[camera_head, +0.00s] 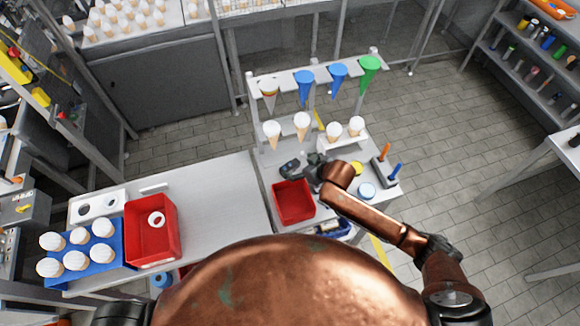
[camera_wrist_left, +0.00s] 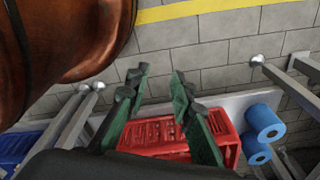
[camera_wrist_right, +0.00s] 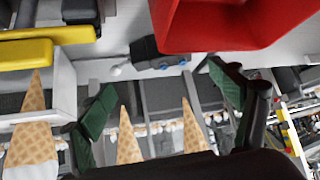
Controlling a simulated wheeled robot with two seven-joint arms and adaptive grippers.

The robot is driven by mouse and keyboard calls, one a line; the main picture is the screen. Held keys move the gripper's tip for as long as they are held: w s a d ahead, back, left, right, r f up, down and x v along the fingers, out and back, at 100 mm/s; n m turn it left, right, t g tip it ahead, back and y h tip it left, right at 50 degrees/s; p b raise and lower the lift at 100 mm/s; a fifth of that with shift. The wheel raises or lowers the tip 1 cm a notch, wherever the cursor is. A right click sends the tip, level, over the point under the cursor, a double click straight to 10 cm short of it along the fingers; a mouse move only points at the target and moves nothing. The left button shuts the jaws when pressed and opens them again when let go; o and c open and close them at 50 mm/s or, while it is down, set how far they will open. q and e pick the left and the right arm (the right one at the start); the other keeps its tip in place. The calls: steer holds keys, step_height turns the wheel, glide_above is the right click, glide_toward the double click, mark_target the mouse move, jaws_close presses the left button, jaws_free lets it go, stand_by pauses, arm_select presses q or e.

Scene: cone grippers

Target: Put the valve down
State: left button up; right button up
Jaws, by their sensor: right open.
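A small dark grey piece with blue ports (camera_wrist_right: 160,58), which looks like the valve, rests on the light bench top in the right wrist view. In the head view it shows as a dark shape (camera_head: 289,168) just behind the small red bin (camera_head: 293,203). My right gripper (camera_wrist_right: 165,102) is open, its green-padded fingers wide apart. The piece lies beyond the fingertips and does not appear to be gripped. In the head view the right gripper (camera_head: 310,174) is just right of it. My left gripper (camera_wrist_left: 160,85) is open and empty in its wrist view, over a red crate (camera_wrist_left: 160,135).
The left bench top (camera_head: 215,200) has clear room.

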mark_target(290, 165)
steer(key=x, duration=0.4)
steer(key=shift+s+a+f, duration=0.1)
steer(key=shift+s+a, duration=0.05)
steer(key=shift+a, duration=0.05)
steer(key=shift+a+f, duration=0.15)
steer(key=shift+f, duration=0.2)
steer(key=c, duration=0.7)
arm_select(q)
steer(key=shift+w+r, duration=0.1)
steer(key=shift+r, duration=0.15)
arm_select(e)
steer(key=c, duration=0.7)
steer(key=shift+c, duration=0.3)
arm_select(q)
steer(key=shift+w, duration=0.1)
